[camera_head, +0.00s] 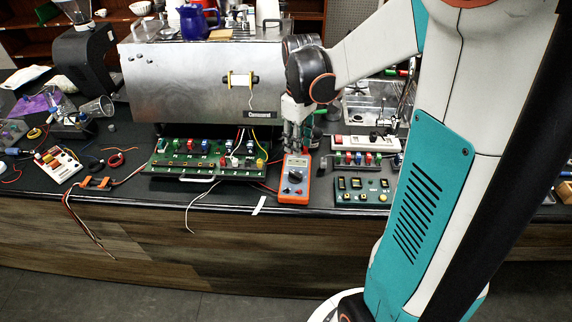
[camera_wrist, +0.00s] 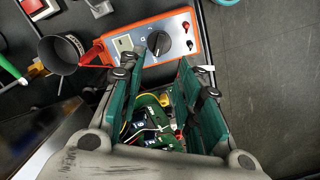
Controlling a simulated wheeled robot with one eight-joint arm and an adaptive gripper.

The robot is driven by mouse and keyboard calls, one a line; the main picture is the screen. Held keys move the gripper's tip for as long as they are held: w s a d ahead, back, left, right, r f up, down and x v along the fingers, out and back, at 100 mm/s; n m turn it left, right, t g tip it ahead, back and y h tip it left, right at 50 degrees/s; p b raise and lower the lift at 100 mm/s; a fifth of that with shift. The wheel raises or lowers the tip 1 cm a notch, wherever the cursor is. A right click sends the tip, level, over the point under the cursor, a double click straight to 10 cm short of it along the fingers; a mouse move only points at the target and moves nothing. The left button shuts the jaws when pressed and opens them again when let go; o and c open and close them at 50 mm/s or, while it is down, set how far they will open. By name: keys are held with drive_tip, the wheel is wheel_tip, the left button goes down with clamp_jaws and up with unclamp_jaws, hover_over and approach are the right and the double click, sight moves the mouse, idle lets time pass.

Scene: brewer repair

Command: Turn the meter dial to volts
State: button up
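The orange multimeter (camera_head: 293,189) lies on the dark bench near its front edge, with a black round dial (camera_head: 295,176) in its middle. In the wrist view the meter (camera_wrist: 179,24) lies crosswise beyond my fingertips, with the dial (camera_wrist: 159,43) just past the gap between them. The dial's pointer mark is too small to read. My gripper (camera_head: 294,147) points down at the far end of the meter. The wrist view shows its green-padded fingers (camera_wrist: 157,75) apart, with nothing held between them. The fingers appear clear of the dial.
A green circuit board (camera_head: 205,160) with wires lies left of the meter. A dark button panel (camera_head: 362,192) lies close on its right. The steel brewer (camera_head: 200,80) stands behind. In the wrist view a metal cup (camera_wrist: 62,53) and a red clip (camera_wrist: 92,54) are near the meter.

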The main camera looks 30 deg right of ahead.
sight(297, 174)
wheel_tip(297, 174, down, 12)
drive_tip(key=b, duration=0.3)
drive_tip(key=shift+f, duration=0.15)
clamp_jaws()
